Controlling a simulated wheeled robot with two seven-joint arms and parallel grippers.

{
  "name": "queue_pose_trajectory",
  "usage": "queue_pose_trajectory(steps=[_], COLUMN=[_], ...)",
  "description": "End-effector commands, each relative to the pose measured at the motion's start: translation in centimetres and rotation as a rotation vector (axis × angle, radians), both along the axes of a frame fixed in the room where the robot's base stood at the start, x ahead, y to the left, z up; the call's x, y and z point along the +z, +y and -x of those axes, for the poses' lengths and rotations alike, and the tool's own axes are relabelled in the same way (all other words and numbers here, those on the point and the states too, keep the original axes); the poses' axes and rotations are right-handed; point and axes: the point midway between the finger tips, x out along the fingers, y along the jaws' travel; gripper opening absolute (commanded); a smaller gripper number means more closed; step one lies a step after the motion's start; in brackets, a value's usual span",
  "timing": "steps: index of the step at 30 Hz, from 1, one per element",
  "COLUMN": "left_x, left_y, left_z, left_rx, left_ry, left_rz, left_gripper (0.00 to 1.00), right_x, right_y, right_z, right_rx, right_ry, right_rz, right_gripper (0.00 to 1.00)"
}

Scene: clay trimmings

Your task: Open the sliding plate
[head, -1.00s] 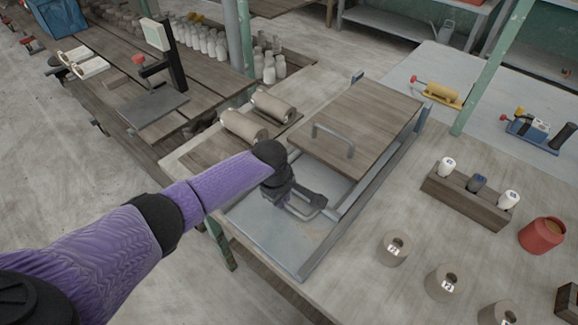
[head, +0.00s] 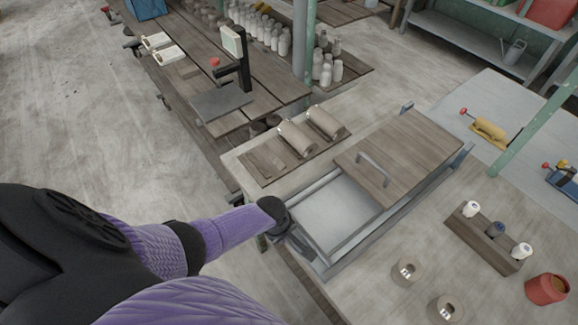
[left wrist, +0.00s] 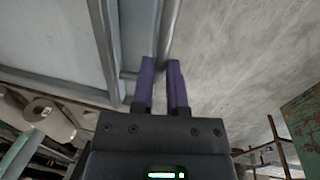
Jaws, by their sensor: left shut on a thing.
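The sliding plate (head: 332,212) is a pale grey panel with a raised rim, lying in a metal frame on the table. Its far part is hidden under a wooden board (head: 408,150) with its own bar handle (head: 374,169). My left gripper (head: 299,247) is at the near end of the panel. In the left wrist view my left gripper's purple fingers (left wrist: 162,88) are shut on a grey metal bar (left wrist: 169,38) between them, which looks like the panel's handle. The bar is mostly hidden by the gripper in the head view. My right gripper is not in view.
Clay cylinders (head: 297,138) lie on a wooden board left of the frame. A wooden rack of bottles (head: 483,236), clay rings (head: 407,271) and a red pot (head: 547,289) stand to the right. A floor gap lies left of the table.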

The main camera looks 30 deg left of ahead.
Motion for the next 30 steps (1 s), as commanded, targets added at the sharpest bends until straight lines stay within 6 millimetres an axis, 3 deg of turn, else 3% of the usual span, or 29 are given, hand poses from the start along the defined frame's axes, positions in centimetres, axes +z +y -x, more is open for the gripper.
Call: queue_pose_trajectory(steps=[9, 10, 15, 24, 26, 30], left_x=[0.0, 0.0, 0.0, 0.4, 1.4, 5.3], left_y=[0.0, 0.0, 0.0, 0.0, 0.1, 0.3], left_z=[0.1, 0.1, 0.0, 0.1, 0.2, 0.8], left_rx=[0.0, 0.0, 0.0, 0.0, 0.0, -0.001], left_ry=[0.001, 0.001, 0.001, 0.001, 0.001, -0.001], left_rz=[0.002, 0.001, 0.001, 0.0, 0.0, 0.001], left_gripper=[0.0, 0.19, 0.53, 0.53, 0.53, 0.53], right_x=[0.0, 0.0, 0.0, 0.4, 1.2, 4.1], right_y=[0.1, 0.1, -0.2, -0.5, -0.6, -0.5], right_z=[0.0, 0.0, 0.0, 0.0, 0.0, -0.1], right_rx=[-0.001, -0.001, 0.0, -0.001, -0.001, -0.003], right_ry=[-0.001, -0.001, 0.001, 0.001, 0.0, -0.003], right_rz=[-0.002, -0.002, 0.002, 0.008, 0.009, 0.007], right_gripper=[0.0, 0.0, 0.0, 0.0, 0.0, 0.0])
